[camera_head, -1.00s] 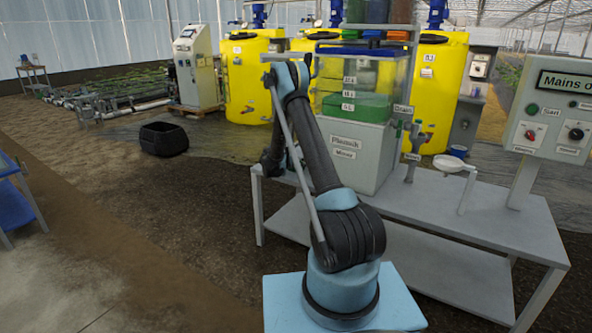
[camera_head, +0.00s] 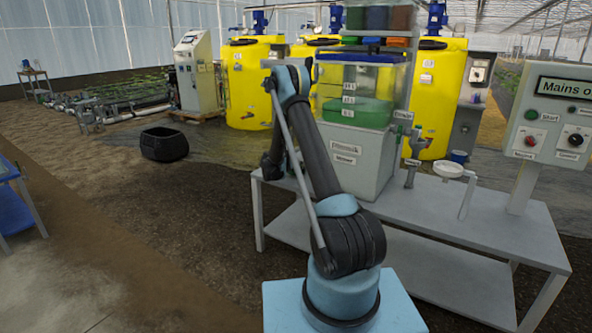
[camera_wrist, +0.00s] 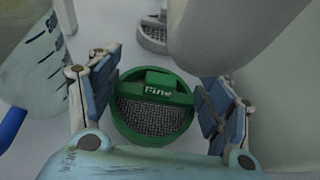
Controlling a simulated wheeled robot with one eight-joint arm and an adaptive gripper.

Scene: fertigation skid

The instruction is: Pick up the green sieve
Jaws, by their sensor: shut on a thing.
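The green sieve (camera_wrist: 152,124) is round, with a wire mesh and a raised green bar lettered "Fine"; it shows in the wrist view, low in the middle. My gripper (camera_wrist: 157,98) has one blue-padded finger at the sieve's left rim and one at its right rim, and it is shut on the sieve. Whether the sieve touches the pale surface below is hard to tell. In the head view my arm's links hide the gripper and the sieve.
A grey sieve (camera_wrist: 153,38) stands beyond the green one. A rounded grey body (camera_wrist: 215,40) hangs close at upper right, and a clear graduated vessel (camera_wrist: 40,62) stands at left. In the head view, the grey bench (camera_head: 440,215) carries a mixer cabinet (camera_head: 345,158).

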